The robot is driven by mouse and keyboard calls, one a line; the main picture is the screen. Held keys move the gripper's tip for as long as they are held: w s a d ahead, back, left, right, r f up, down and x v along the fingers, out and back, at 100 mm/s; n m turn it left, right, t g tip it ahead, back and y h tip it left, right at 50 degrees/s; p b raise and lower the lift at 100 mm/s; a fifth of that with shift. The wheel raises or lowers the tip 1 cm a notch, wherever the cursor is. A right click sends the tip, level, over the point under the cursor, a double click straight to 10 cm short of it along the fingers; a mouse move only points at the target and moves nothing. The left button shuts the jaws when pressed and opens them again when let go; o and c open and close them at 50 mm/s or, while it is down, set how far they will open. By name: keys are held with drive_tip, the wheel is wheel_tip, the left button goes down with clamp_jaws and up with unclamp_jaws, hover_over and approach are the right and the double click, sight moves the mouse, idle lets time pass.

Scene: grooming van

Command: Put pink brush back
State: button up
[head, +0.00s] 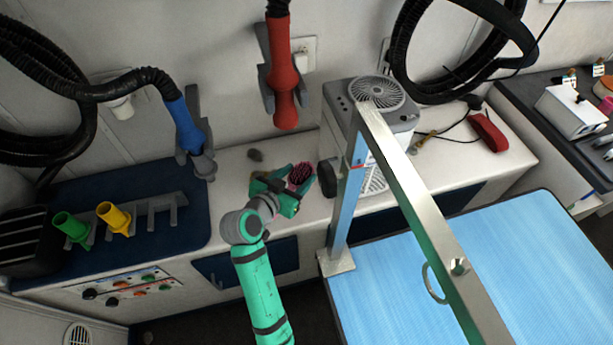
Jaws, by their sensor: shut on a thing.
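The pink brush (300,173) is in the head view, over the white counter at the middle. Its dark pink bristle head shows, and its handle is mostly hidden by my gripper. My green gripper (284,188) is shut on the pink brush. I cannot tell whether the brush touches the counter (232,192).
A white fan-topped unit (376,112) stands right of my gripper, with a dark oval part beside it. A metal post and bar (420,210) rise over the blue table (540,270). A grey rack (160,208) with green and yellow nozzles is left. A small dark object (255,155) lies behind.

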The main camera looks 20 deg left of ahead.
drive_tip(key=x, duration=0.4)
drive_tip(key=shift+w+a, duration=0.15)
drive_tip(key=shift+a, duration=0.15)
drive_tip(key=w+f, duration=0.4)
drive_tip(key=f, duration=0.1)
drive_tip(key=shift+w+f, duration=0.45)
drive_tip(key=shift+f, duration=1.6)
drive_tip(key=shift+f, duration=0.1)
drive_tip(key=o, duration=0.8)
drive_tip(key=v, duration=1.2)
drive_tip(key=shift+s, duration=0.1)
